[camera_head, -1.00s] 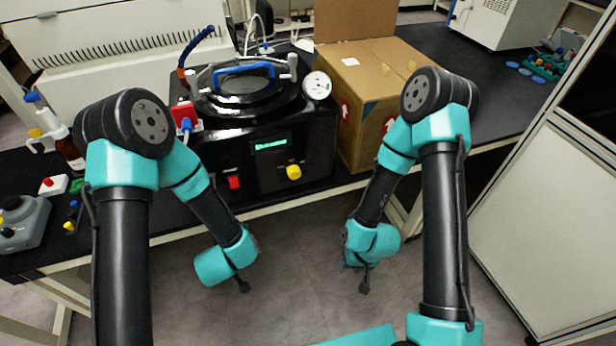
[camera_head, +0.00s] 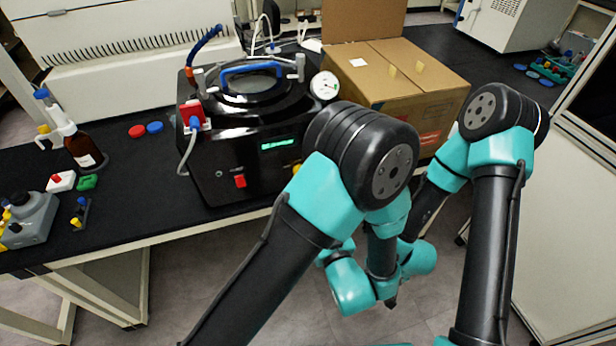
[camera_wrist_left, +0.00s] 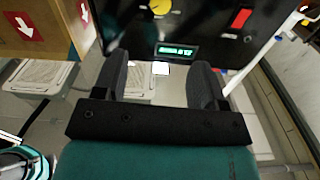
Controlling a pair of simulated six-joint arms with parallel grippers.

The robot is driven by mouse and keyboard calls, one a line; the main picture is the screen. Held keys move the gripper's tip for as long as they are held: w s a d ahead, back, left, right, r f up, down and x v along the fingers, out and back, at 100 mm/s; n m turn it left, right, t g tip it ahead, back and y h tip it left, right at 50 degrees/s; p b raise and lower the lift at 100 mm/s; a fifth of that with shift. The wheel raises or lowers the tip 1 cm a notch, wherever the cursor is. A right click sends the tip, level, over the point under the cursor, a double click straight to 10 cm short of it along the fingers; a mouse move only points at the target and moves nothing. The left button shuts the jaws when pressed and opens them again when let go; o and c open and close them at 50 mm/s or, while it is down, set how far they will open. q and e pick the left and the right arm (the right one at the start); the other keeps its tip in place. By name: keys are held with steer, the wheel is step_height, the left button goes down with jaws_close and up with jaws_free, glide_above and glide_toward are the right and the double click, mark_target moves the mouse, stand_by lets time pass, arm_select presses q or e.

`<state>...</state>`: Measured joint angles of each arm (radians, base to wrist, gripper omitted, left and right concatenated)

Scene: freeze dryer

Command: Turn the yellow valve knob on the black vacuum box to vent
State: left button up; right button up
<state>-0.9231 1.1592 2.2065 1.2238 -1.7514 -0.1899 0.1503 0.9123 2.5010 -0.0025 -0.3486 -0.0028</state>
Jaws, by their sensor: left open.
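The black vacuum box (camera_head: 225,170) stands on the bench, with a lit green display and a red switch on its front. The yellow valve knob (camera_head: 297,167) is mostly hidden behind my left arm in the head view. In the left wrist view the knob (camera_wrist_left: 160,7) shows at the top edge, beyond and above my fingers.
A cardboard box (camera_head: 400,85) stands right of the vacuum box. A pressure gauge (camera_head: 325,86) sits on the vacuum box's top right. The bench's front edge lies behind my arms.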

arm_select(q)
steer(key=shift+w+a, duration=0.1)
steer(key=x, duration=1.7)
steer(key=shift+w, duration=0.15)
steer(key=c, duration=0.9)
